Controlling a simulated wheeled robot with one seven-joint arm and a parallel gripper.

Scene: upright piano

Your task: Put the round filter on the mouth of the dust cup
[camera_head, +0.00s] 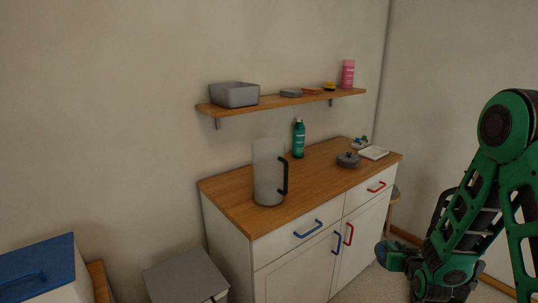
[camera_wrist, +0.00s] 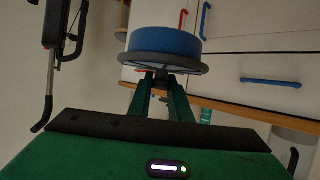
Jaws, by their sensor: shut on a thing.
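The dust cup (camera_head: 268,175) is a tall, clear grey cup with a black handle on its right side. It stands upright on the wooden cabinet top, and its mouth faces up with nothing seen on it. In the wrist view, part of the cup (camera_wrist: 292,139) shows at the lower right. The round filter (camera_wrist: 166,45) is a blue disc with a grey rim. My gripper (camera_wrist: 160,84) is shut on its grey underside and holds it clear of the cabinet. In the head view my arm is at the right, in front of the cabinet; the fingers are not clear there.
A green bottle (camera_head: 299,139) stands behind the cup. A dark lidded pot (camera_head: 347,159) and a white tray (camera_head: 374,153) lie to its right. A wall shelf (camera_head: 285,101) with a grey bin (camera_head: 234,94) hangs above. Wood between cup and pot is clear.

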